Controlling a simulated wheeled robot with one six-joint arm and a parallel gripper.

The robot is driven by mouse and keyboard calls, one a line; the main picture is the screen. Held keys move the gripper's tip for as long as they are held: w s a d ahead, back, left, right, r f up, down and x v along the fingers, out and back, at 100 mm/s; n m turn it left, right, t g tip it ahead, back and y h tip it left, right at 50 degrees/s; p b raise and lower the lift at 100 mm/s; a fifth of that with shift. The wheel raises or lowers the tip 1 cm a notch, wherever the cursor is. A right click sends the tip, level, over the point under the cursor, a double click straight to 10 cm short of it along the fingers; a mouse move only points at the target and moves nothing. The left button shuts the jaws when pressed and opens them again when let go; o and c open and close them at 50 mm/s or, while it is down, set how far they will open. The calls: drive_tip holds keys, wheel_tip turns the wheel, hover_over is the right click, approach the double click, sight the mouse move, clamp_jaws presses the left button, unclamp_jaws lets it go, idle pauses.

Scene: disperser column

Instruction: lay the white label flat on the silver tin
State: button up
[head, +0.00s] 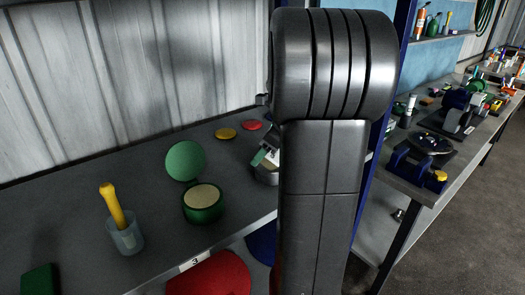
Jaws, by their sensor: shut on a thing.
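My own dark arm link fills the middle of the head view and covers much of the bench behind it. My gripper cannot be made out; it may be behind the arm. A small silvery object (266,174), possibly the silver tin, peeks out at the left edge of the arm. A pale piece and a green strip show just above it, too small and covered to identify. I cannot tell whether the pale piece is the white label, or whether it touches the silvery object.
On the grey bench (150,180) are an open green round container (203,213) with its lid (185,160) raised, a clear cup (127,238) with a yellow-handled tool, a dark green block (40,279), and yellow (225,133) and red (251,125) discs. A cluttered bench (420,170) stands right.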

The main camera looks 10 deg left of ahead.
drive_tip(key=shift+s+d+f, duration=0.15)
drive_tip(key=shift+s+f, duration=0.05)
drive_tip(key=shift+f, duration=0.4)
drive_tip(key=o, duration=1)
drive_tip(key=shift+o, duration=0.2)
drive_tip(key=shift+w, duration=0.1)
drive_tip(key=shift+w, duration=0.1)
drive_tip(key=shift+r, duration=0.1)
drive_tip(key=shift+r, duration=0.1)
drive_tip(key=shift+d+r, duration=0.1)
drive_tip(key=shift+r, duration=0.2)
drive_tip(key=w+b+v, duration=0.1)
drive_tip(key=v, duration=1.2)
drive_tip(key=shift+s, duration=0.35)
drive_tip(key=shift+f, duration=0.1)
